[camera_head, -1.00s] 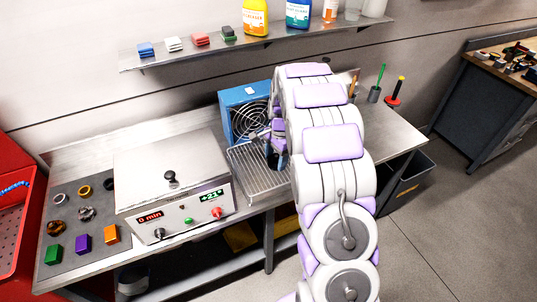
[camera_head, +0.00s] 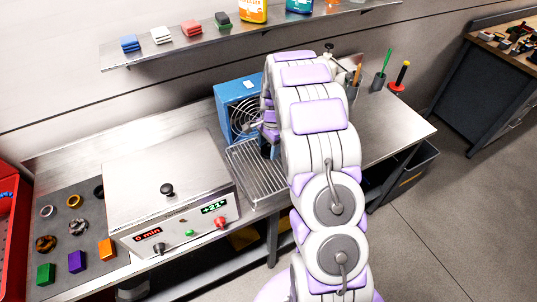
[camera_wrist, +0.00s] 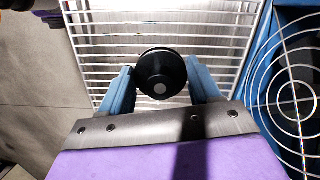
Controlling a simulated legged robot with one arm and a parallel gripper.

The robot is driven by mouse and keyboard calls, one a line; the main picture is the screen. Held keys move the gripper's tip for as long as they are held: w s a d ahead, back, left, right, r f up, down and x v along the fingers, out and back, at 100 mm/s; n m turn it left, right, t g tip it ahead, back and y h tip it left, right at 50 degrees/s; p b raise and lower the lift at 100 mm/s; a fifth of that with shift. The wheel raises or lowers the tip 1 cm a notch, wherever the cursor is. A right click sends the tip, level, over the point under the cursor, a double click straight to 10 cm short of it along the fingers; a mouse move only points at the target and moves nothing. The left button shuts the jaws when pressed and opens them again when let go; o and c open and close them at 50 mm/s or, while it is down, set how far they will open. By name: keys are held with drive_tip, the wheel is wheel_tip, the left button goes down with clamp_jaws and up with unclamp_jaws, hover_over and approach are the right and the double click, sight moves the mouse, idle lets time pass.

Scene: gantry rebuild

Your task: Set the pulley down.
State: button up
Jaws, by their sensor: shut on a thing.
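The pulley (camera_wrist: 161,74) is a black, round, grooved piece in the wrist view, with a grey centre. My gripper (camera_wrist: 162,82) has its two blue fingers on either side of it and is shut on it. Behind the pulley lies the wire rack (camera_wrist: 90,47), which also shows in the head view (camera_head: 254,178) between the steel box and my arm. In the head view my gripper (camera_head: 270,137) is over the rack's back part, mostly hidden by my arm, and the pulley cannot be made out. I cannot tell whether the pulley touches the wires.
A blue fan unit (camera_head: 236,104) stands directly behind the rack; its round guard (camera_wrist: 294,92) is close on the right in the wrist view. A steel lidded box (camera_head: 168,190) is left of the rack. A grey mat (camera_head: 60,233) holds several small parts. The bench's right end is partly clear.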

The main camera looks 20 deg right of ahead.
sight(268, 154)
drive_tip(key=shift+s+f, duration=0.1)
drive_tip(key=shift+f, duration=0.7)
wheel_tip(268, 154, down, 2)
drive_tip(key=shift+f, duration=0.2)
drive_tip(key=shift+a, duration=0.1)
drive_tip(key=o, duration=1.4)
